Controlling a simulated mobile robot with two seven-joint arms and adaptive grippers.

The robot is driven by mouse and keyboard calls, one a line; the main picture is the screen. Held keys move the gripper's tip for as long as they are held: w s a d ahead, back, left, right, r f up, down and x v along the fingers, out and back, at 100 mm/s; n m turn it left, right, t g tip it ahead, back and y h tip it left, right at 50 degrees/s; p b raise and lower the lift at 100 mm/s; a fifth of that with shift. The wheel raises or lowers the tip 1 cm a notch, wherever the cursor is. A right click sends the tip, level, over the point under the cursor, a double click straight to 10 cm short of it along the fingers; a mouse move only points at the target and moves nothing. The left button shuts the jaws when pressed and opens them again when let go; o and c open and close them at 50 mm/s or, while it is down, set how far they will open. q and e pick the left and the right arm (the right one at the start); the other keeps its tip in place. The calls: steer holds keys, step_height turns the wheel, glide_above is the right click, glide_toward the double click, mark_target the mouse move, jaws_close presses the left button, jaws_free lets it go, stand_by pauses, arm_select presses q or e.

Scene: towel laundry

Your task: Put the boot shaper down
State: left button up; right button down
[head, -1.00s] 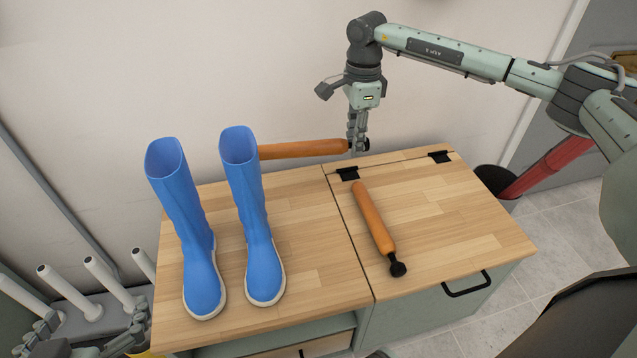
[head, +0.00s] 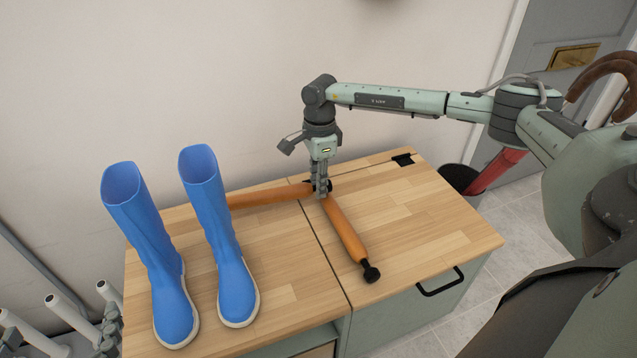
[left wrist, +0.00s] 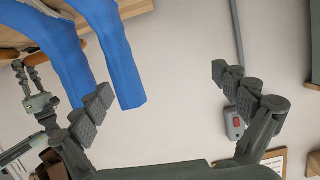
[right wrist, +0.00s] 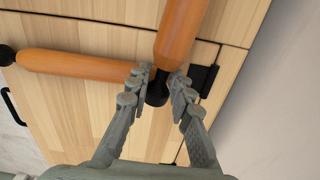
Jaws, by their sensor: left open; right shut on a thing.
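Two blue boots (head: 145,250) (head: 220,235) stand upright on the left half of the wooden tabletop. My right gripper (head: 320,190) is shut on the black end of an orange boot shaper (head: 270,196), which extends left behind the nearer boot. It is low over the back of the tabletop; I cannot tell if it touches. A second orange boot shaper (head: 345,232) lies on the right half, its far end close to my right gripper. Both shapers show in the right wrist view, held (right wrist: 182,35) and lying (right wrist: 85,66). My left gripper (left wrist: 165,90) is open and empty, beside the boots.
The wooden cabinet top (head: 420,215) has free room on its right half. A black hinge (head: 403,160) sits at the back edge, near the wall. A dark bin (head: 462,180) with a red item stands to the right. White pegs (head: 65,310) stand at the lower left.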

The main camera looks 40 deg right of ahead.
arm_select(q)
steer(key=shift+d+r, duration=0.1)
arm_select(e)
steer(key=shift+f, duration=0.45)
steer(key=c, duration=1.4)
jaws_free()
arm_select(q)
steer(key=shift+w+d+r+t+h, duration=0.1)
steer(key=shift+d+r+t+h, duration=0.2)
steer(key=shift+r, duration=0.3)
steer(key=shift+w+d+r+t+h, duration=0.1)
steer(key=shift+d+r+t+h, duration=0.1)
steer(key=shift+d+r+t, duration=0.3)
arm_select(e)
steer(key=shift+o, duration=0.2)
arm_select(q)
steer(key=shift+a, duration=0.1)
arm_select(e)
steer(key=shift+r, duration=0.65)
arm_select(q)
steer(key=s+a+f+g+y+p, duration=0.1)
steer(key=s+a+f+g+y, duration=0.1)
steer(key=a+f+g, duration=0.2)
step_height(320, 180, down, 3)
steer(key=shift+a+r, duration=0.15)
steer(key=shift+a, duration=0.3)
arm_select(e)
step_height(320, 180, up, 12)
steer(key=shift+f, duration=0.15)
steer(key=shift+d, duration=0.1)
